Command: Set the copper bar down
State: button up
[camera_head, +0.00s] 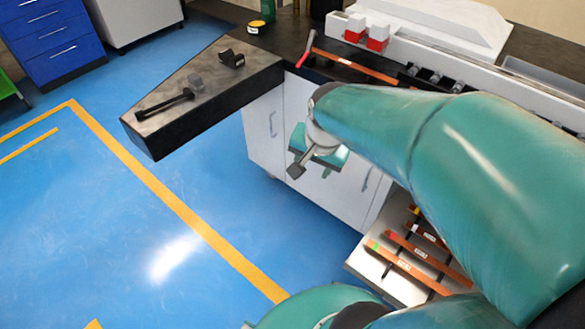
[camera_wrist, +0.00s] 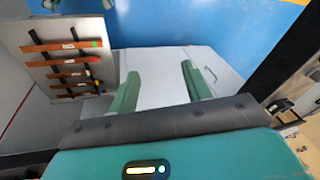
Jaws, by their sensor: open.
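A copper bar (camera_head: 355,66) with a white label lies on the dark bench top in the head view, beside a white machine bed. My gripper (camera_head: 312,160) is in front of the white cabinet, below the bench top and apart from that bar. In the wrist view its two green fingers are spread, with nothing between them (camera_wrist: 161,84) except the cabinet front behind. More labelled copper bars (camera_head: 410,265) lie on a pale rack at lower right; several also show in the wrist view (camera_wrist: 65,66).
The dark bench (camera_head: 268,68) has a slanted extension at left carrying a black tool (camera_head: 165,103) and small black fittings. White cabinet doors (camera_head: 335,192) stand under it. Red-and-white boxes (camera_head: 366,35) are at the back. Blue floor with yellow lines is clear at left.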

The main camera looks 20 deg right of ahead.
jog(key=s+a+r+n+t, duration=0.2)
jog(key=s+a+r+n, duration=0.5)
jog(key=r+n, duration=0.1)
jog(key=shift+s+a+r+n, duration=0.25)
jog(key=shift+a+r+n, duration=0.1)
jog(key=shift+n, duration=0.25)
jog(key=shift+c, duration=1.4)
jog(key=shift+a, duration=0.1)
